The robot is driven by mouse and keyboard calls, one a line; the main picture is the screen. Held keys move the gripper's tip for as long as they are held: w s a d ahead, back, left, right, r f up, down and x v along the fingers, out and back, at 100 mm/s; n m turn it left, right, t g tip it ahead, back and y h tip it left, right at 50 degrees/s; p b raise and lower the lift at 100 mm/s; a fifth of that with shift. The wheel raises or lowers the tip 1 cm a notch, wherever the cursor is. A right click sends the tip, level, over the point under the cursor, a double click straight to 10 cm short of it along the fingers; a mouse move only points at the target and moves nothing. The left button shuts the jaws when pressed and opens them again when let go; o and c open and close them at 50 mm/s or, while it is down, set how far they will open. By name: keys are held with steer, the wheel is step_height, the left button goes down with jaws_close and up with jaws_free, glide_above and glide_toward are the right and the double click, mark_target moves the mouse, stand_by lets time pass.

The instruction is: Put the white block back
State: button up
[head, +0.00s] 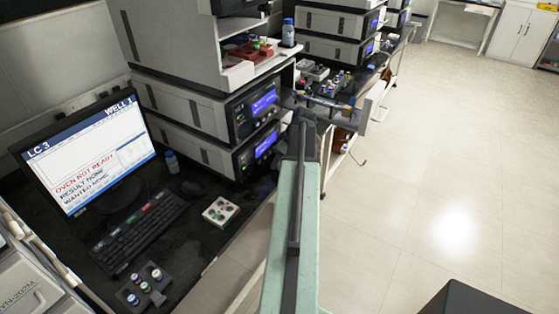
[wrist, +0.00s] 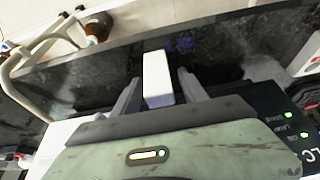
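The white block (wrist: 157,80) stands out between the two fingers of my gripper (wrist: 160,84) in the wrist view. The fingers lie close along its left and right sides, and it appears held between them. Its far end reaches past the fingertips, over a dark surface.
A monitor (head: 85,150) reads "OVEN NOT READY". Stacked instruments (head: 205,110) stand beside my arm. A brown bottle (wrist: 98,27) is near tubing. The floor at right is clear.

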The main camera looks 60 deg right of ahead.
steer(key=shift+r, duration=0.15)
steer(key=shift+r+p, duration=0.25)
steer(key=shift+p, duration=0.1)
steer(key=p+v, duration=1)
steer(key=v, duration=0.1)
steer(key=shift+s+r+p, duration=0.2)
steer(key=shift+r+p, duration=0.05)
steer(key=shift+p, duration=0.1)
